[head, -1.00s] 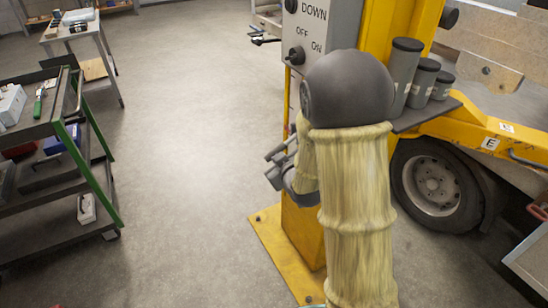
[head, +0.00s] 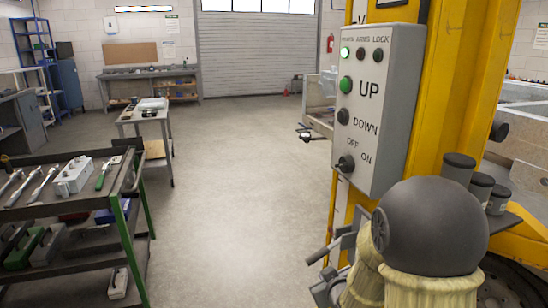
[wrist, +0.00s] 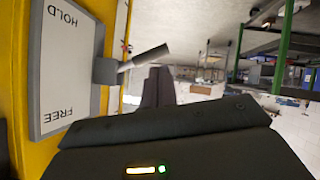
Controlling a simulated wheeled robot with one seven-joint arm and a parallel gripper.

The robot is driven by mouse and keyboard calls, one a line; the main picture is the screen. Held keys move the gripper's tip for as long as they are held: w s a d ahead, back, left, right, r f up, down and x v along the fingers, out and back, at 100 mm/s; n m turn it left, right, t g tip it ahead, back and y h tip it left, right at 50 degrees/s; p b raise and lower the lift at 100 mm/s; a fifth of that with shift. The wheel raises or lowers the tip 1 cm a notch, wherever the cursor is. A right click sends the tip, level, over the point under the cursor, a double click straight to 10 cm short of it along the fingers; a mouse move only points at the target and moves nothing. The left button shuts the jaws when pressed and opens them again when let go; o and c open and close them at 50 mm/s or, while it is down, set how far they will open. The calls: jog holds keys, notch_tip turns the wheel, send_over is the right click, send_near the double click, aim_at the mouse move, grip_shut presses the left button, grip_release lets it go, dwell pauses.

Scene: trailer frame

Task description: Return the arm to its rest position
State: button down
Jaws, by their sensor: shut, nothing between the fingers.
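My arm shows at the lower right of the head view, with a dark round joint and a pale ribbed sleeve. My gripper (head: 318,272) is partly visible to the left of the sleeve, in front of the yellow post's lower part. In the wrist view my gripper's dark fingers (wrist: 157,86) are together, with nothing between them. A HOLD/FREE plate (wrist: 66,70) with a grey lever (wrist: 143,58) is close by at the left of the wrist view. The lever appears apart from the fingers.
A grey control box (head: 378,110) with UP, DOWN and OFF/ON markings is on a yellow post (head: 455,90) beside my arm. Grey canisters (head: 458,168) stand right of it. A tool cart (head: 125,190) is at left. The floor (head: 225,200) between is clear.

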jog(key=s+m+g+h, duration=0.1)
jog(key=s+m+g, duration=0.6)
jog(key=s, duration=1.2)
notch_tip(320, 180, up, 26)
jog(key=n+g+p, duration=0.1)
jog(key=g+p, duration=0.1)
jog(key=p, duration=2.4)
jog(key=shift+w+d+f+n, duration=0.2)
jog(key=shift+w+d+n, duration=0.05)
jog(key=shift+d+n, duration=0.15)
jog(key=shift+w, duration=0.15)
